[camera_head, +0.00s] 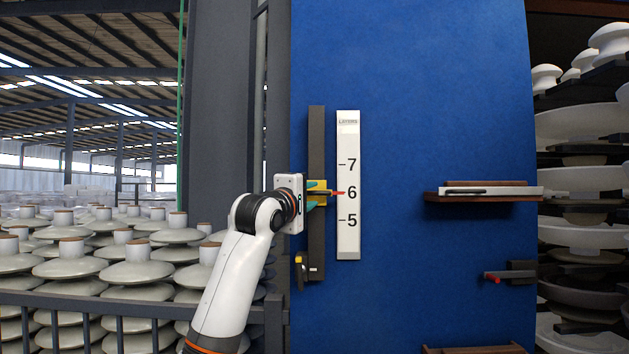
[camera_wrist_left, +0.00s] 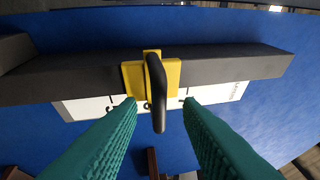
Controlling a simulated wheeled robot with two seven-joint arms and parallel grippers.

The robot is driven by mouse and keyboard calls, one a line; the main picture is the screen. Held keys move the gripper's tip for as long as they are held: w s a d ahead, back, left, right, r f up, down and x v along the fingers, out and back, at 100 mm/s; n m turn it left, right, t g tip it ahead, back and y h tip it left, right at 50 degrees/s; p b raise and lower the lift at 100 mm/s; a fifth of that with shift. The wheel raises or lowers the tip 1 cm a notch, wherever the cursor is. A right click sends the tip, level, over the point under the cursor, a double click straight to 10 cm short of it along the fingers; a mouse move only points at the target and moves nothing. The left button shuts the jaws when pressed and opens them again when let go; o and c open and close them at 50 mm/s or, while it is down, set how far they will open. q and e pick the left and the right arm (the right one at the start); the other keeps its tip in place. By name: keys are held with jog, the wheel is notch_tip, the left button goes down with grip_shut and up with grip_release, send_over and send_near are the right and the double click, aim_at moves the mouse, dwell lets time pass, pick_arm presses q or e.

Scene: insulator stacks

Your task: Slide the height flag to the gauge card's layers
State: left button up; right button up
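The height flag is a yellow slider (camera_head: 321,187) with a red pointer (camera_head: 338,193) on a dark upright rail (camera_head: 317,140). The pointer is level with the 6 on the white gauge card (camera_head: 348,240), which is marked 7, 6 and 5 under a small "LAYERS" heading. My left gripper (camera_head: 318,194) is at the slider. In the left wrist view its green fingers (camera_wrist_left: 159,104) are apart, one on each side of the slider's black handle (camera_wrist_left: 157,85), with gaps showing. The yellow slider (camera_wrist_left: 133,78) is behind the handle. My right gripper is not in view.
The rail and card are on a blue panel (camera_head: 430,90). A brown shelf (camera_head: 440,198) with a white-and-dark tool (camera_head: 490,190) and a red-tipped bracket (camera_head: 510,273) stick out at right. A yellow-and-black clip (camera_head: 300,268) is low beside the rail. Insulator stacks (camera_head: 137,270) stand behind a railing at left.

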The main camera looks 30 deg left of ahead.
aim_at(314, 194)
pick_arm(q)
jog(key=shift+p+x, duration=0.55)
jog(key=shift+x, duration=1)
jog(key=shift+f, duration=0.1)
jog(key=shift+c, duration=0.3)
grip_shut()
